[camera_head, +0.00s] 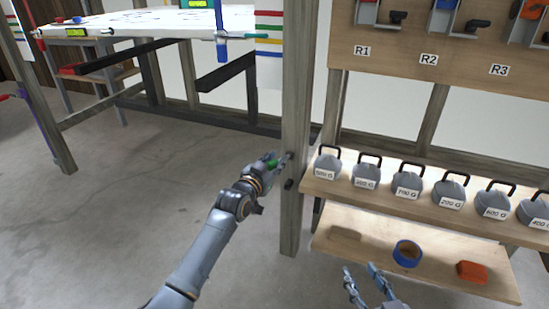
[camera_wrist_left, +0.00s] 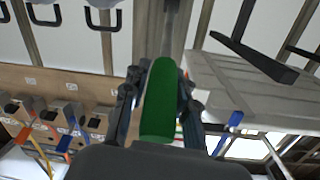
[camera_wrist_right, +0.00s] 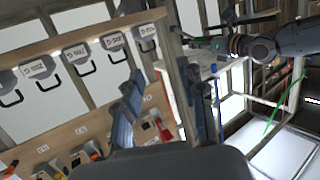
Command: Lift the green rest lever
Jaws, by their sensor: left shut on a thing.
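The green rest lever (camera_head: 272,162) is on the wooden post (camera_head: 296,120) in the middle of the head view. My left gripper (camera_head: 267,165) is at the lever, with its fingers around the green handle. In the left wrist view the green handle (camera_wrist_left: 159,105) lies lengthwise between the two dark fingers, which are closed against its sides. The lever's pivot end is partly hidden by the gripper. My right gripper (camera_head: 360,271) is at the bottom of the head view, in front of the lower shelf. Its fingers are apart with nothing between them.
Several grey weights with handles (camera_head: 408,180) stand on the shelf right of the post. Below, a blue tape roll (camera_head: 407,253) and an orange block (camera_head: 472,271) lie on the lower shelf (camera_head: 440,274). A white roof panel (camera_head: 150,22) is at upper left. Open floor (camera_head: 110,220) lies left.

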